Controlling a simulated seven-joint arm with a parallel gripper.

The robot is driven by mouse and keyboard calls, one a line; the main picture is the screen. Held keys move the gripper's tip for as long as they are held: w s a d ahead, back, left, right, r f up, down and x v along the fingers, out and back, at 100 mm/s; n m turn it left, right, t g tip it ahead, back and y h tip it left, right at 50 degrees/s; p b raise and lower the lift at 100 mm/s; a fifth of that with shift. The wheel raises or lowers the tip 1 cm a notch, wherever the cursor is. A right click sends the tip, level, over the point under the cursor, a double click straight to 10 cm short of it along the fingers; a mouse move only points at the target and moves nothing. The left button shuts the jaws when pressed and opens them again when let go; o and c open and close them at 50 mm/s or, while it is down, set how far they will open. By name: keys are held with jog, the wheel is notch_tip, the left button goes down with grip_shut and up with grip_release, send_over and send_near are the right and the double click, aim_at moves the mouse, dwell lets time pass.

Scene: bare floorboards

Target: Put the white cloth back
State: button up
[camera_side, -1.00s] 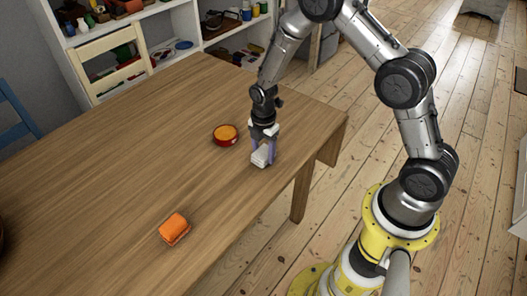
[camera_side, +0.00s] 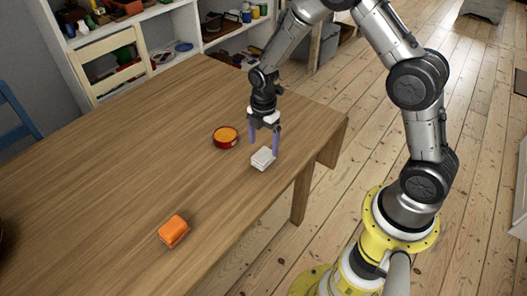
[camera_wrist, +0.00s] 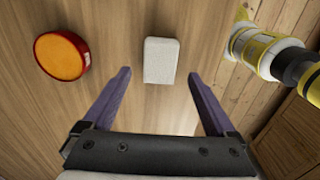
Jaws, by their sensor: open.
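The white cloth (camera_side: 263,159) is a small folded block lying on the wooden table near its right edge. In the wrist view the white cloth (camera_wrist: 160,60) lies flat ahead of the fingertips, centred between them. My gripper (camera_side: 264,142) is open and empty, raised above and just behind the cloth, apart from it. Its two purple fingers also show in the wrist view, where my gripper (camera_wrist: 160,75) is spread wide with nothing between the fingers.
A red round tin with orange contents (camera_side: 225,137) stands close to the left of the cloth; it also shows in the wrist view (camera_wrist: 62,55). An orange block (camera_side: 174,231) lies nearer the front. The table (camera_side: 110,180) between is clear. A chair (camera_side: 108,62) and shelves stand behind.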

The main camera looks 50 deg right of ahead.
notch_tip(320, 180, up, 7)
notch_tip(320, 180, up, 9)
jog(key=m+t, duration=0.2)
jog(key=m, duration=0.2)
send_over(264, 155)
jog(key=s, duration=0.5)
jog(key=s+r+m+t, duration=0.1)
jog(key=s+r+m, duration=0.2)
jog(key=s, duration=0.3)
jog(key=s+a+r+m+t, duration=0.1)
jog(key=s+r+m, duration=0.2)
jog(key=s+m, duration=0.3)
jog(key=s+a+r+m+t, duration=0.1)
jog(key=s+r+m, duration=0.2)
jog(key=s+m, duration=0.2)
jog(key=shift+s+r+t, duration=0.15)
jog(key=shift+s+t, duration=0.15)
jog(key=shift+s, duration=0.8)
